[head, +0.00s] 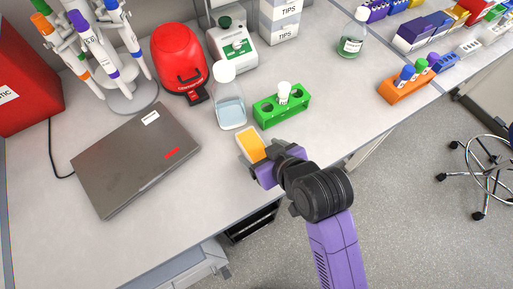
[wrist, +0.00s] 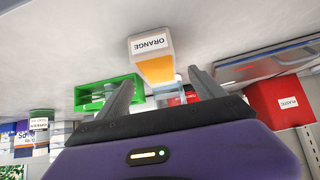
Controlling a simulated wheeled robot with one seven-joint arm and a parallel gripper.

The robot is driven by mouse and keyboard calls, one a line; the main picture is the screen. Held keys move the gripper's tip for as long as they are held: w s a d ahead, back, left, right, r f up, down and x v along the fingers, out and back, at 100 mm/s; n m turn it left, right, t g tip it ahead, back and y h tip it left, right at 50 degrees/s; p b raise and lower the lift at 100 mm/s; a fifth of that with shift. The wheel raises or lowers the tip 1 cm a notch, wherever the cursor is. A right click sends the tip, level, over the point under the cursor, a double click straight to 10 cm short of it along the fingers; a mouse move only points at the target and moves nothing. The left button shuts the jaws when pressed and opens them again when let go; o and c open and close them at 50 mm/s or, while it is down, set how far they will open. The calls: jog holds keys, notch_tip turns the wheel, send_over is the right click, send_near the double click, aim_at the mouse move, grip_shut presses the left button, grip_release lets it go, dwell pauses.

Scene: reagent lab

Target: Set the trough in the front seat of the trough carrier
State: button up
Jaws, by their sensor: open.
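The trough (head: 250,142) is a small white box with orange contents, standing on the bench near its front edge. In the wrist view the trough (wrist: 151,47) shows its ORANGE label, ahead of and between the two fingers. My gripper (head: 258,157) is open at the near side of the trough in the head view. In the wrist view my gripper (wrist: 162,85) has its fingers spread with nothing clamped between them.
A green rack (head: 268,118) with a white-capped tube stands just behind the trough, and a clear bottle (head: 231,112) beside it. A laptop (head: 135,160) lies to the left. An orange tube rack (head: 405,92) stands at right. Bench between the green and orange racks is clear.

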aim_at(248, 143)
jog(key=shift+p+x, duration=0.6)
jog(key=shift+x, duration=2)
jog(key=shift+d, duration=0.1)
jog(key=c, duration=1.6)
jog(key=shift+r, duration=0.1)
grip_shut()
jog(key=shift+r, duration=0.1)
